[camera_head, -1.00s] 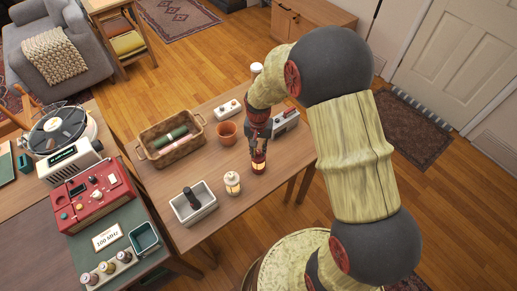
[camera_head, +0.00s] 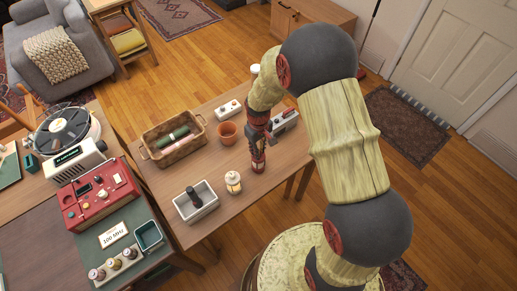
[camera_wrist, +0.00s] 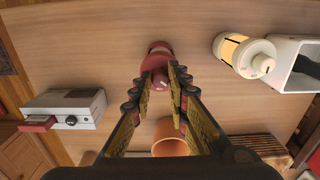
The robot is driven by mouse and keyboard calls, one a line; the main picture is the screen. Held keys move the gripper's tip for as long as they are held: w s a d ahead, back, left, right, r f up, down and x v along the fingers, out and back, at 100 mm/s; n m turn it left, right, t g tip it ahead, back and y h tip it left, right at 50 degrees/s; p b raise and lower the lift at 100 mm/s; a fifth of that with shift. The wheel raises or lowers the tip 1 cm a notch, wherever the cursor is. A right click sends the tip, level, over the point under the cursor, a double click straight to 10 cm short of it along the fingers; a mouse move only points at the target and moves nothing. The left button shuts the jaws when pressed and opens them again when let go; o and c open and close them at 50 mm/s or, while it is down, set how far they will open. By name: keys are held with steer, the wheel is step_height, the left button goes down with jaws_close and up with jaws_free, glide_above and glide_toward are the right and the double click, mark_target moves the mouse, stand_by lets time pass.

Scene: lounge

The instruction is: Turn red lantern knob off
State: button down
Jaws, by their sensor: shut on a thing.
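The red lantern (camera_head: 258,167) stands upright near the right edge of the wooden table, below my gripper (camera_head: 257,140). Its window looks dark. In the wrist view the red lantern (camera_wrist: 158,49) lies straight ahead of the fingers. Its round red knob (camera_wrist: 160,79), with a pale mark on top, sits between the tips of my gripper (camera_wrist: 160,75). The fingers are closed on the knob from both sides. The fingers partly hide the lantern's upper part in the head view.
A cream lantern (camera_head: 233,181), its window lit, stands left of the red one. The strip in front of the lanterns is clear.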

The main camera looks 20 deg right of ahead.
steer(key=shift+n, duration=0.7)
steer(key=c, duration=1.7)
jaws_free()
step_height(320, 180, up, 12)
